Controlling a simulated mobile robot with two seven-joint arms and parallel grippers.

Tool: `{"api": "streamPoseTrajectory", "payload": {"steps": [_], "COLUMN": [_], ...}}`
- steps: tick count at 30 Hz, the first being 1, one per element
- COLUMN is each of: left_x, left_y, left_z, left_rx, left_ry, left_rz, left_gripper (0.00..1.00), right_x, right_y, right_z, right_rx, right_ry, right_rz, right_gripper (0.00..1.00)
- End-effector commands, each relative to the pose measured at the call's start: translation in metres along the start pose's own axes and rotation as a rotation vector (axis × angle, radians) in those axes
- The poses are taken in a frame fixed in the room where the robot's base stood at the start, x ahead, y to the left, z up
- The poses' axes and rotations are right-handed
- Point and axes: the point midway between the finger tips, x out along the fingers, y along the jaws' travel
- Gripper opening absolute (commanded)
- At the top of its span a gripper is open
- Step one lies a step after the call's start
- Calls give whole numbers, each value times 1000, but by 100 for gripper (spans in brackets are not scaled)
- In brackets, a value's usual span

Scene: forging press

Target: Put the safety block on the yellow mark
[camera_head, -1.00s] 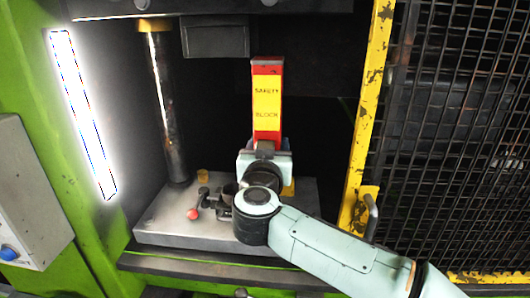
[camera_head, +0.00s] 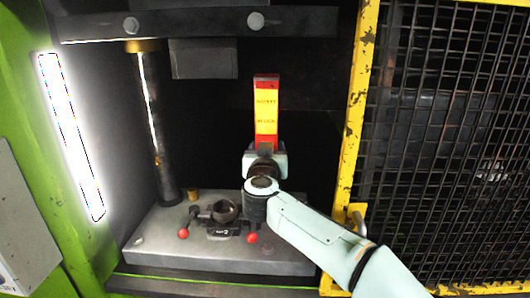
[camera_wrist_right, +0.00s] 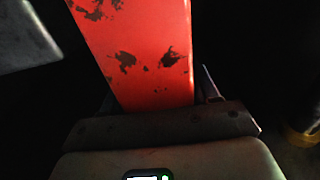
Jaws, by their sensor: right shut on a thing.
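The safety block (camera_head: 266,105) is a tall red bar with a yellow label, standing upright inside the dark press opening. My right gripper (camera_head: 265,153) is shut on its lower end and holds it above the back of the press bed. In the right wrist view the block's worn red face (camera_wrist_right: 140,50) rises from the gripper (camera_wrist_right: 160,112), leaning slightly in the picture. I cannot make out the yellow mark in the head view; my right arm covers part of the bed. My left gripper is not in view.
The grey press bed (camera_head: 160,240) carries a round die (camera_head: 224,211) and red-knobbed handles (camera_head: 183,233). A steel column (camera_head: 158,120) stands left of the block. A yellow-framed mesh guard (camera_head: 455,150) is at right. A yellow band (camera_wrist_right: 300,136) shows in the right wrist view.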

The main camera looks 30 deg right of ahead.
Motion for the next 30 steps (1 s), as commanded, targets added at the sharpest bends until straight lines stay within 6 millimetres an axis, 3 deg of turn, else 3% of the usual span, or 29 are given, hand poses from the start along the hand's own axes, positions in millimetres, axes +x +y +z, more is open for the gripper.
{"api": "streamPoseTrajectory", "payload": {"steps": [19, 26, 30], "left_x": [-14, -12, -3], "left_y": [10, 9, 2], "left_z": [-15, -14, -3], "left_rx": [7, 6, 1], "left_ry": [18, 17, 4], "left_rz": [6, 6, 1], "left_gripper": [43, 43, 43], "right_x": [66, 86, 84], "right_y": [11, 11, 11], "right_z": [2, 14, 32], "right_rx": [2, 2, 0], "right_ry": [8, 6, 3], "right_rz": [3, 3, 2], "right_gripper": [0, 0, 0]}}
